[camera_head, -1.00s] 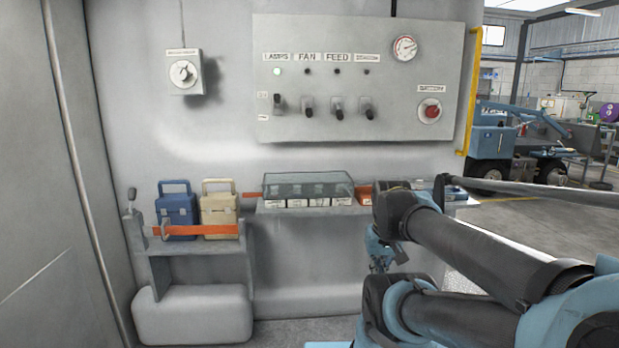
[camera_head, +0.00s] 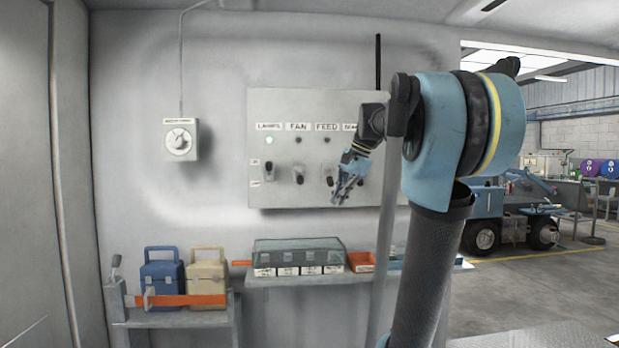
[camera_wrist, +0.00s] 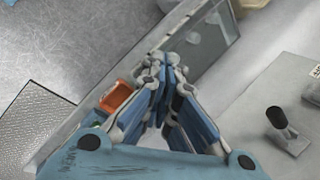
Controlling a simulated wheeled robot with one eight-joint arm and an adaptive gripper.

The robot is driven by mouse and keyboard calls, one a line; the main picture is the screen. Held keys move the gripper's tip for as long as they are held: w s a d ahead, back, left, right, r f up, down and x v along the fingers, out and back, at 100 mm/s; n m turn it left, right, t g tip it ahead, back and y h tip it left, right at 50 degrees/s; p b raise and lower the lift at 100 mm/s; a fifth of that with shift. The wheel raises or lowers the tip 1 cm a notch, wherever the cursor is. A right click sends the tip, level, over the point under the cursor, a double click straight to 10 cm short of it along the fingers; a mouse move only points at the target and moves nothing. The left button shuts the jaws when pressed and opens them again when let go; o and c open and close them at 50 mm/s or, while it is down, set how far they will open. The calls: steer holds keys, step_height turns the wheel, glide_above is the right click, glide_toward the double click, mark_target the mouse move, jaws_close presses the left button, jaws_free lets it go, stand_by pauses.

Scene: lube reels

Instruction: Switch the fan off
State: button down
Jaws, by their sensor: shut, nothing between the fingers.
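The fan switch (camera_head: 298,174) is on the grey control panel (camera_head: 262,105), under the "FAN" label and a dark indicator light. Its dark lever appears to point down. My gripper (camera_head: 338,200) is in front of the panel, right of the fan switch and near the feed switch (camera_head: 328,172), which it partly overlaps. The wrist view shows my gripper (camera_wrist: 160,68) with its fingertips together and nothing between them. A dark-levered switch (camera_wrist: 279,118) on a grey plate is to its right there; I cannot tell which one.
The lamps switch (camera_head: 268,170) is left of the fan switch, under a lit green light. A separate rotary knob (camera_head: 179,141) is on the wall further left. A shelf below holds a covered clear box (camera_head: 298,251) and an orange tray (camera_head: 361,262). My arm hides the panel's right part.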

steer(key=w+r+m+y, duration=0.3)
steer(key=w+r+m, duration=0.3)
steer(key=w+r, duration=1.1)
glide_toward(300, 177)
step_height(300, 177, down, 6)
steer(key=w+a, duration=0.2)
steer(key=shift+w, duration=0.25)
steer(key=shift+f+t, duration=0.1)
steer(key=shift+t, duration=0.2)
